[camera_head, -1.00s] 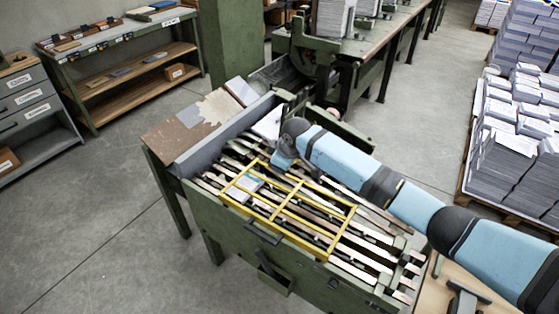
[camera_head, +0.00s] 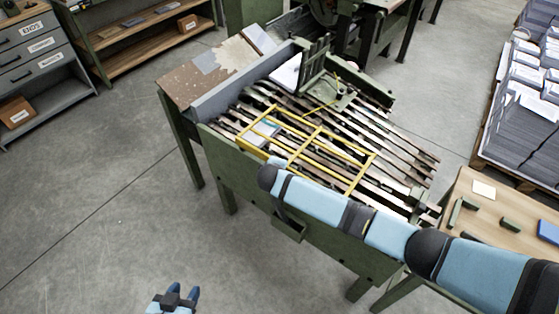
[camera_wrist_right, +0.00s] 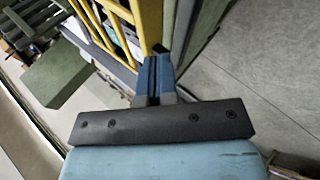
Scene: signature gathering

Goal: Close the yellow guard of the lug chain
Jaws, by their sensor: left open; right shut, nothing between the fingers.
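The yellow guard (camera_head: 318,132), an open frame with crossbars, shows over the metal bars of the lug chain (camera_head: 400,160) in the head view. I cannot tell whether it lies flat or stands tilted. My right arm reaches in from the right, and its wrist is at the guard's near side; the fingers are hidden there. In the right wrist view my right gripper (camera_wrist_right: 154,72) is shut and empty, close beside the yellow guard (camera_wrist_right: 143,25); contact is unclear. My left gripper (camera_head: 175,293) is open and empty above the floor at the bottom edge, away from the machine.
The green machine frame (camera_head: 225,155) carries the chain. A wooden table (camera_head: 510,205) with small parts stands at the right, under my right arm. Paper stacks (camera_head: 535,100) are at the far right. The floor on the left is clear.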

